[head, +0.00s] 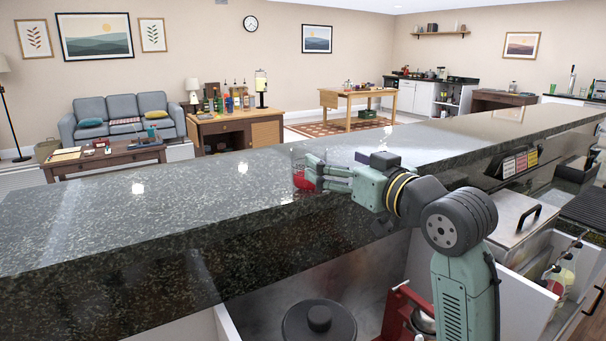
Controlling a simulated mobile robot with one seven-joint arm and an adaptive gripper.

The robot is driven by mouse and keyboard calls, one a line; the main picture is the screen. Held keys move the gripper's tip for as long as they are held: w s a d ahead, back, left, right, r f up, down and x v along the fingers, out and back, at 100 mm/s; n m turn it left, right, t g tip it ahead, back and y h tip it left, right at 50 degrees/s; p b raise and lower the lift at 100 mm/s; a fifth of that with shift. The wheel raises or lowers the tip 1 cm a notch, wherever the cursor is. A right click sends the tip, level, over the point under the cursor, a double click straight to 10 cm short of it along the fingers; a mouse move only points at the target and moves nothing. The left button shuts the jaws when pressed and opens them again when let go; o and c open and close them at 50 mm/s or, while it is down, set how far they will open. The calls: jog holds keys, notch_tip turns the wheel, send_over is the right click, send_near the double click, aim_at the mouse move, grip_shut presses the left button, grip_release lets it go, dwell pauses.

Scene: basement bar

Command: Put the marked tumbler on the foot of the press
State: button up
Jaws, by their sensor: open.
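A clear tumbler with a red patch (300,181) stands on the dark stone bar top (190,205), near its front edge. My gripper (316,171) reaches in from the right, low over the bar top. Its fingers are open and overlap the tumbler in the picture; I cannot tell whether they touch it. The right side of the tumbler is hidden by the fingers. A red metal frame (396,308), which looks like the press, stands lower down behind the bar. My arm hides part of it, and its foot is not clearly visible.
A round dark lid (319,322) sits in the lower work area beside the red frame. A steel box with a black handle (513,220) and bottles (563,272) are at the right. The raised bar front stands between levels. The bar top left of the tumbler is clear.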

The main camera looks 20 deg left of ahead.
aim_at(321, 154)
jog(key=p+x, duration=0.1)
jog(key=x, duration=0.3)
jog(key=p+x, duration=0.3)
jog(key=x, duration=0.2)
jog(key=shift+s+a+f, duration=0.1)
jog(key=shift+a, duration=0.1)
jog(key=shift+a+f, duration=0.15)
jog(key=shift+a, duration=0.05)
jog(key=shift+c, duration=0.4)
jog(key=c, duration=1.8)
jog(key=shift+c, duration=0.6)
jog(key=shift+r, duration=0.2)
